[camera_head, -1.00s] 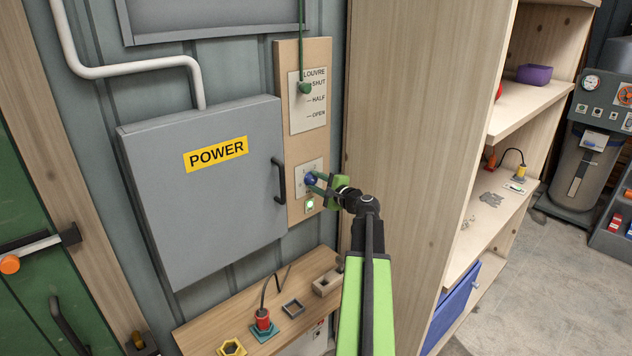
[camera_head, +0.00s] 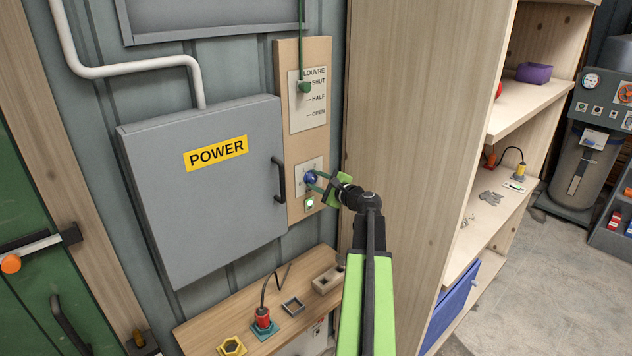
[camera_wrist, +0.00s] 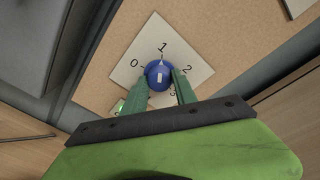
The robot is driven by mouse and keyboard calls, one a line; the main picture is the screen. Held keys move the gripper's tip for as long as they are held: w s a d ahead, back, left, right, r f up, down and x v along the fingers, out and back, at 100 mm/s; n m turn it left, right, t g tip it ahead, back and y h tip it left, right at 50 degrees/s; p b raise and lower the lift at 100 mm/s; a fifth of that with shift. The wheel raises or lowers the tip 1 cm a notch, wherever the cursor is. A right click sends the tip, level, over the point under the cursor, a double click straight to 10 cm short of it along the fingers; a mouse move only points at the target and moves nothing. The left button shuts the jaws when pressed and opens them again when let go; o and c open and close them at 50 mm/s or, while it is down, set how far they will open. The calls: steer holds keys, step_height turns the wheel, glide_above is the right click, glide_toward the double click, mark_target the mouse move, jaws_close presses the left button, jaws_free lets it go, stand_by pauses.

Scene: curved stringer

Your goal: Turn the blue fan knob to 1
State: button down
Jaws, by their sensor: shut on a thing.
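The blue fan knob (camera_head: 311,178) sits on a pale dial plate (camera_head: 308,165) on the wooden wall panel. In the wrist view the knob (camera_wrist: 158,74) is between the two green fingertips of my gripper (camera_wrist: 158,78), which is shut on it from both sides. The dial (camera_wrist: 146,40) shows 0 at the left, 1 at the top and 2 at the right; a 3 at the lower right is partly hidden by a finger. A pale tip on the knob's upper edge lies just below the 1. A small white mark shows on the knob's face.
The grey POWER box (camera_head: 210,195) with its black handle (camera_head: 279,180) is close on the left. A lit green switch (camera_head: 309,203) is just below the knob. The louvre cord's green toggle (camera_head: 304,87) hangs above. A tall wooden shelf side (camera_head: 415,140) stands close on the right.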

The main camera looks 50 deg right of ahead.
steer(key=shift+f, duration=0.1)
steer(key=c, duration=1)
jaws_free()
steer(key=s+a+r+p, duration=0.2)
steer(key=s, duration=1.5)
steer(key=shift+s, duration=0.15)
